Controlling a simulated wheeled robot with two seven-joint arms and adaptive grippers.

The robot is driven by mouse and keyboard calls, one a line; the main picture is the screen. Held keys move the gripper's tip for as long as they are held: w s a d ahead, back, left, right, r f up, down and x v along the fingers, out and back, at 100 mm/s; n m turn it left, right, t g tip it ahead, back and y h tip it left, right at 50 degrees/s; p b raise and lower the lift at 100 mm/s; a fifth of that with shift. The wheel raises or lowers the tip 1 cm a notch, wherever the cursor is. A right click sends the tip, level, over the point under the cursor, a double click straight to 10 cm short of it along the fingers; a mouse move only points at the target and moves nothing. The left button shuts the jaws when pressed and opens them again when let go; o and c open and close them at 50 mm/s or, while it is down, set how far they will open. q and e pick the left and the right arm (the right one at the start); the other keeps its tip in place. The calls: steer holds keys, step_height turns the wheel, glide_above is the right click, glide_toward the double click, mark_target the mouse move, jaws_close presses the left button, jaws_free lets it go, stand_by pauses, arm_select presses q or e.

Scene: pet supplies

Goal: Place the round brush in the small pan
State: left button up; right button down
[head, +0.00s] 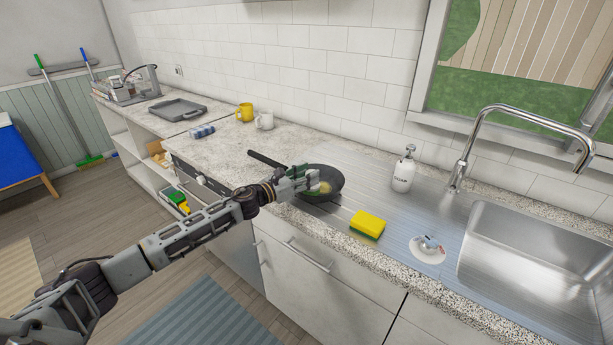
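The small dark pan (333,176) sits on the counter's metal drainboard, with its black handle pointing up and left. A small yellowish round thing (324,187), which looks like the round brush, shows in or just over the pan. My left gripper (314,181) reaches in from the left over the pan's left side, with its fingertips right by this thing. The fingers are small and overlap the pan, so I cannot tell whether they hold it. My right gripper is not in view.
A yellow and green sponge (368,225), a white soap bottle (403,170) and a white round dish with a blue and grey thing (428,250) stand right of the pan. The sink (540,255) is at right. Mugs (264,120) and a grey tray (177,109) are farther back.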

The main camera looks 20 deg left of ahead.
arm_select(q)
steer(key=shift+o, duration=0.8)
steer(key=shift+r, duration=0.15)
steer(key=shift+s+a, duration=0.2)
steer(key=shift+s, duration=0.15)
steer(key=shift+s+a, duration=0.35)
steer(key=shift+s, duration=0.15)
steer(key=shift+s+a, duration=0.35)
steer(key=shift+s, duration=0.2)
steer(key=shift+b+v, duration=0.45)
steer(key=shift+v, duration=1.45)
steer(key=shift+s+a+b, duration=0.35)
steer(key=shift+s+a, duration=0.05)
steer(key=shift+s, duration=0.2)
steer(key=shift+v, duration=1.3)
steer(key=shift+s+a+b, duration=0.2)
steer(key=shift+s+b, duration=0.05)
steer(key=shift+b, duration=0.1)
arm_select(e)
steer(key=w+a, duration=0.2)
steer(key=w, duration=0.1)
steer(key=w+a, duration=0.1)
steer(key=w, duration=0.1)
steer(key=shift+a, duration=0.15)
